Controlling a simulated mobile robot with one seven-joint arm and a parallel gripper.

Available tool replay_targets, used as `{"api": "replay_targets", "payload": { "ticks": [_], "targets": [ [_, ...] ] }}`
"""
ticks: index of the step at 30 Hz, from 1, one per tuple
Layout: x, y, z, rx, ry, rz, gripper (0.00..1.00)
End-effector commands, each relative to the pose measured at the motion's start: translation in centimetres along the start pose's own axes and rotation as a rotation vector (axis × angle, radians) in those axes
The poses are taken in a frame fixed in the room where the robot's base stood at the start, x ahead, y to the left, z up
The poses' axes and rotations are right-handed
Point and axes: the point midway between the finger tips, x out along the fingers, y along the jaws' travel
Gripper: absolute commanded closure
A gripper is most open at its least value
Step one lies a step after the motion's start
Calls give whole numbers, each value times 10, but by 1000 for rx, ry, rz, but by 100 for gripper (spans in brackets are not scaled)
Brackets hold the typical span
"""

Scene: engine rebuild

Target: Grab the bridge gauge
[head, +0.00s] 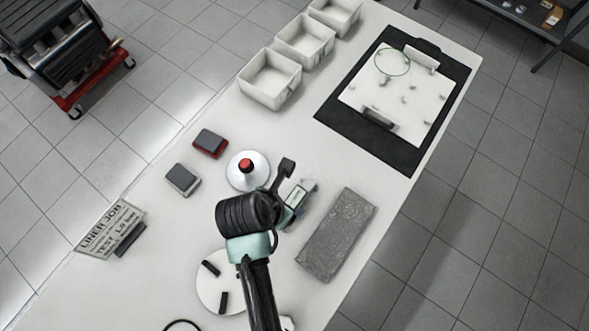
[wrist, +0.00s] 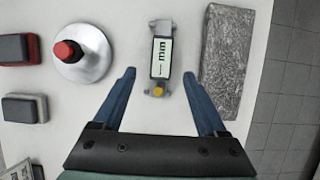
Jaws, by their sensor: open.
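The bridge gauge (wrist: 162,57) is a small grey device with a lit display reading "mm" and a yellow knob at its near end. It lies on the white bench in the middle of the wrist view. In the head view the gauge (head: 297,196) shows just right of my wrist, partly hidden by it. My gripper (wrist: 159,74) is open and empty, its blue fingers pointing toward the gauge. In the wrist picture the fingertips lie to either side of the gauge's near part. I cannot tell how far above it they are.
A rough grey block (wrist: 226,62) lies close right of the gauge. White bins (head: 270,79) and a black mat (head: 345,128) are farther off.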

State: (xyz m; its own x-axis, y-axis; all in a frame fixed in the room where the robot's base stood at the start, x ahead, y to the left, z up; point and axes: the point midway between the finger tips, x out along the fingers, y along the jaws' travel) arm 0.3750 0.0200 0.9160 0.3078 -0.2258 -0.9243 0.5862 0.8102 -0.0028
Motion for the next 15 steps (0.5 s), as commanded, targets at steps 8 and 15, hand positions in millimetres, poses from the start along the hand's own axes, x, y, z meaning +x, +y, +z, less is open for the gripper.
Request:
{"api": "replay_targets", "payload": {
  "ticks": [8, 15],
  "targets": [
    [26, 0, 1, 2, 0, 1, 25],
    [54, -3, 4, 4, 0, -1, 25]
  ]
}}
